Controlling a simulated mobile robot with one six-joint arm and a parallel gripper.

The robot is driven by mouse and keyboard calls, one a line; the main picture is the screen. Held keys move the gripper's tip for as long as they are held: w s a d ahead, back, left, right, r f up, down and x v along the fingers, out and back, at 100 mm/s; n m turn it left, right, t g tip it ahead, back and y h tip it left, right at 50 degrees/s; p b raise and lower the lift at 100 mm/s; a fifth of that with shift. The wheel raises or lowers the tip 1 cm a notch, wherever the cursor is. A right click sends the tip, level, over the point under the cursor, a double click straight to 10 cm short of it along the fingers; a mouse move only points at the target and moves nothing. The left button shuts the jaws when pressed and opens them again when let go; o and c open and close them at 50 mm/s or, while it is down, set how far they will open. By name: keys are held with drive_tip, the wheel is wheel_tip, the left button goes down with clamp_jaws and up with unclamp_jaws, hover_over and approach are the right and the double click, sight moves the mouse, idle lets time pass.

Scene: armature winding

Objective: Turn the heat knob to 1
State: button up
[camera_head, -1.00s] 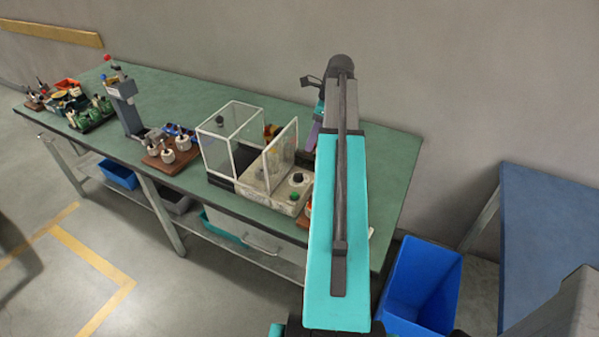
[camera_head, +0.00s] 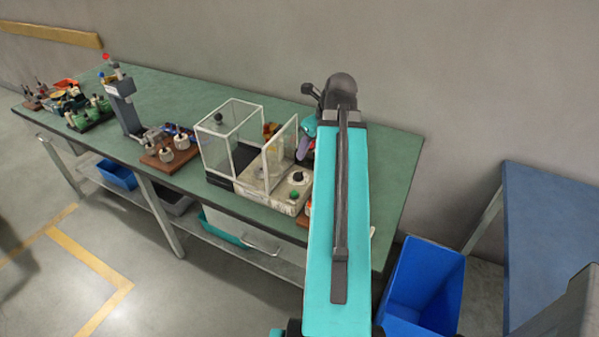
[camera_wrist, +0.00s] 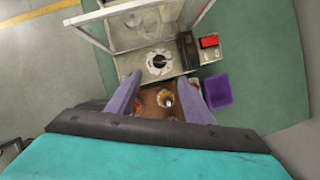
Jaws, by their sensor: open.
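The bench machine with a clear-walled guard (camera_head: 232,140) stands on the green bench. On its control deck is a black knob (camera_head: 298,176), which I take for the heat knob. In the wrist view this black knob (camera_wrist: 159,61) sits on a round white dial; its marks are too small to read. My gripper (camera_wrist: 160,79) is open, with its two purple fingers spread just below the dial in the picture and apart from the knob. In the head view my arm hides most of the gripper.
A red switch (camera_wrist: 209,42) sits right of the dial. A purple bin (camera_wrist: 218,90) and a brown board (camera_wrist: 160,103) with small parts lie near the fingers. The guard's clear panel (camera_head: 280,156) stands close by. A blue bin (camera_head: 425,285) is on the floor.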

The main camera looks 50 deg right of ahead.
sight(298, 172)
drive_tip(key=shift+f, duration=0.1)
idle(0.3)
drive_tip(key=shift+p+x, duration=1.3)
drive_tip(key=shift+x, duration=5.5)
drive_tip(key=shift+a, duration=0.1)
drive_tip(key=c, duration=1)
drive_tip(key=shift+c, duration=0.2)
